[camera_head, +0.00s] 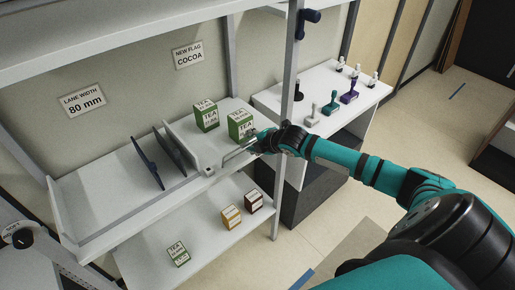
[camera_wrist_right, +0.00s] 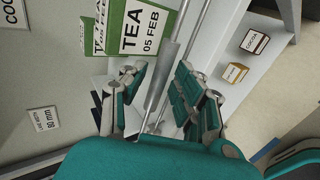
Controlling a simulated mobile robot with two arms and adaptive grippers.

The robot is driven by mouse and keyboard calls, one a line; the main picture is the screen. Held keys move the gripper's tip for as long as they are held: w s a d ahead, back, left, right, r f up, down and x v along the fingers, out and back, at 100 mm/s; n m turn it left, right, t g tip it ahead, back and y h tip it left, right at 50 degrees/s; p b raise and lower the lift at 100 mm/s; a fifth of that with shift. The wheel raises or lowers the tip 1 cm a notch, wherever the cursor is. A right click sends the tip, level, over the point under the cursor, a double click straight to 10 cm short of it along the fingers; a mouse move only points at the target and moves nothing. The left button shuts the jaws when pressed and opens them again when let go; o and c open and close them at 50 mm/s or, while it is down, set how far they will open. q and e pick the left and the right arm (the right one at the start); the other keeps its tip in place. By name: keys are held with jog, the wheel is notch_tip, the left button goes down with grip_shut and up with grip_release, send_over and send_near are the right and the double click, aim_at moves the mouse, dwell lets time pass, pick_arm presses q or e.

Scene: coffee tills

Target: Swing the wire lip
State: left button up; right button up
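The wire lip (camera_head: 236,154) runs along the front edge of the upper shelf, in front of the green tea boxes. My right gripper (camera_head: 256,144) is at its right part, by the front tea box. In the right wrist view, the wire lip (camera_wrist_right: 164,75), with a thicker grey sleeve, passes between the two fingers of my right gripper (camera_wrist_right: 157,95). The fingers stand apart on either side of it, with gaps visible, so the gripper is open around it. The fingertips' contact with the wire is hard to tell. My left gripper is not in view.
Two green tea boxes (camera_head: 206,115) (camera_head: 240,124) stand on the upper shelf (camera_head: 110,196), with dark dividers (camera_head: 148,163) to their left. Small boxes (camera_head: 231,217) sit on the lower shelf. Stamps (camera_head: 331,103) stand on the right counter.

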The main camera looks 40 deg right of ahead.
jog(key=shift+s+r, duration=0.1)
grip_shut()
jog(key=shift+w+r, duration=0.2)
jog(key=shift+w, duration=0.75)
jog(key=shift+o, duration=0.9)
grip_release()
jog(key=shift+s, duration=0.1)
jog(key=shift+o, duration=0.2)
jog(key=shift+s+a, duration=0.1)
jog(key=a+v, duration=0.1)
jog(key=v, duration=1.1)
jog(key=shift+d, duration=0.45)
